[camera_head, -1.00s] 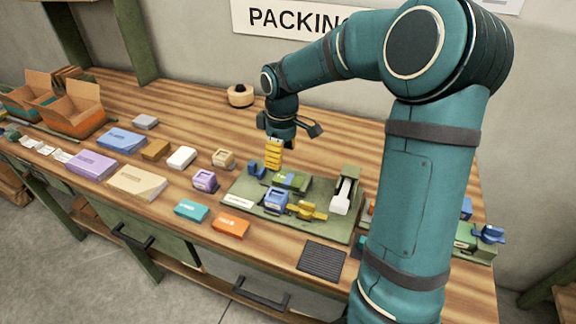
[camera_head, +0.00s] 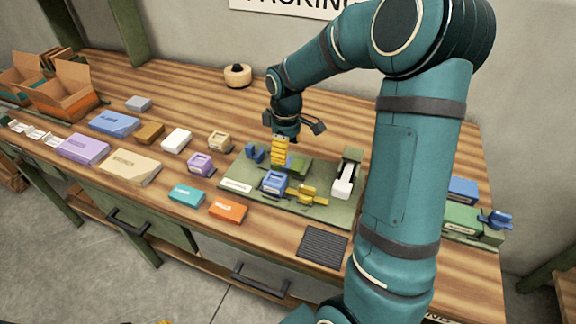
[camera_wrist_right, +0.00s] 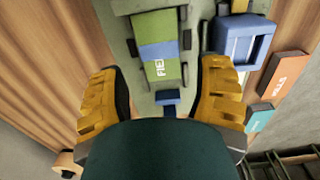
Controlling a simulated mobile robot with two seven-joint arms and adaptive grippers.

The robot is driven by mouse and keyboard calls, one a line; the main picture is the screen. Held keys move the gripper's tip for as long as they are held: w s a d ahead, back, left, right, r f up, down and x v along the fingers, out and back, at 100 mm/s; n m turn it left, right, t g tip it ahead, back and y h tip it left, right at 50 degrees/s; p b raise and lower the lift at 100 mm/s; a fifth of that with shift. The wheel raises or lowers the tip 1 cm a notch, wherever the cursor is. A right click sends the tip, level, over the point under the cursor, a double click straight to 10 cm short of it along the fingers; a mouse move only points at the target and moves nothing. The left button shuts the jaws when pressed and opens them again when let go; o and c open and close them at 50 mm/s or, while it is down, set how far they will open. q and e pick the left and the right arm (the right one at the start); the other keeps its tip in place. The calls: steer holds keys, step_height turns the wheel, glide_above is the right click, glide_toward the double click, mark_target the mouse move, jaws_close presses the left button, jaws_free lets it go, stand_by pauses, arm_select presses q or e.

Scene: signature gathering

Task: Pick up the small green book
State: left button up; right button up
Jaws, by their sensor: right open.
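The small green book (camera_wrist_right: 160,45) has a blue band and the letters "FIE" showing in the right wrist view. It lies on the green-grey tray (camera_head: 232,186), and in the head view the book (camera_head: 298,168) is partly hidden behind my right gripper. My right gripper (camera_head: 279,162) points down with its yellow fingers just over the book's left end. In the right wrist view the fingers (camera_wrist_right: 155,92) are spread and empty, with the book beyond and between them. A sliver of yellow at the head view's bottom edge may be my left gripper (camera_head: 165,322).
On the tray are a blue stamp (camera_head: 274,183), a yellow piece (camera_head: 308,195) and a white-and-green device (camera_head: 346,178). A teal box (camera_head: 187,194) and an orange box (camera_head: 228,211) lie in front. Open cartons (camera_head: 65,95) stand at the far left.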

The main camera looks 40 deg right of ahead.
mark_target(288, 162)
steer(key=f, duration=0.2)
steer(key=f+b, duration=0.1)
steer(key=f, duration=0.2)
steer(key=shift+s+d, duration=0.1)
steer(key=shift+s, duration=0.1)
steer(key=c, duration=0.9)
steer(key=shift+r, duration=0.1)
steer(key=shift+c, duration=0.2)
